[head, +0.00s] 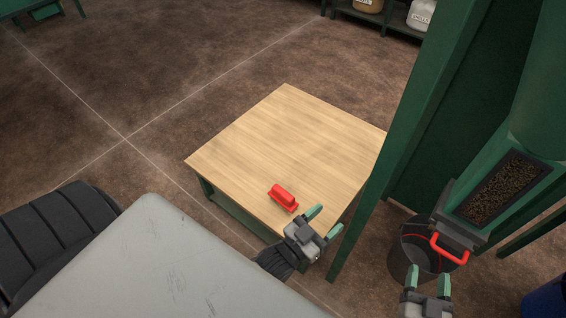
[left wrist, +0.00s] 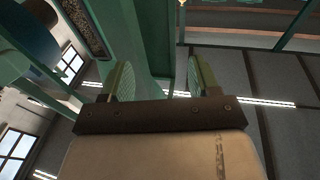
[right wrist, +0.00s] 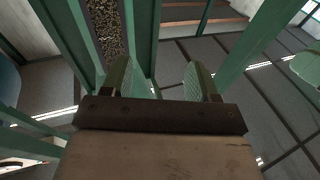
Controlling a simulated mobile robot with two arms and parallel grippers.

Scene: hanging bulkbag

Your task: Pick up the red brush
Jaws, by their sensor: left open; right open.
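The red brush (head: 283,197) lies on the wooden tabletop (head: 290,130) near its front edge in the head view. My left gripper (head: 325,222) is open and empty, just to the right of and nearer than the brush, apart from it. Its two green fingers also show spread in the left wrist view (left wrist: 158,82). My right gripper (head: 428,280) is open and empty at the lower right, in front of the dark bucket. Its spread fingers show in the right wrist view (right wrist: 160,82). The brush shows in neither wrist view.
A green post (head: 400,140) stands at the table's right side. Beyond it are a chute with a red handle (head: 450,248) and a dark bucket (head: 408,250). A shelf with containers (head: 368,6) is at the back. The tabletop behind the brush is clear.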

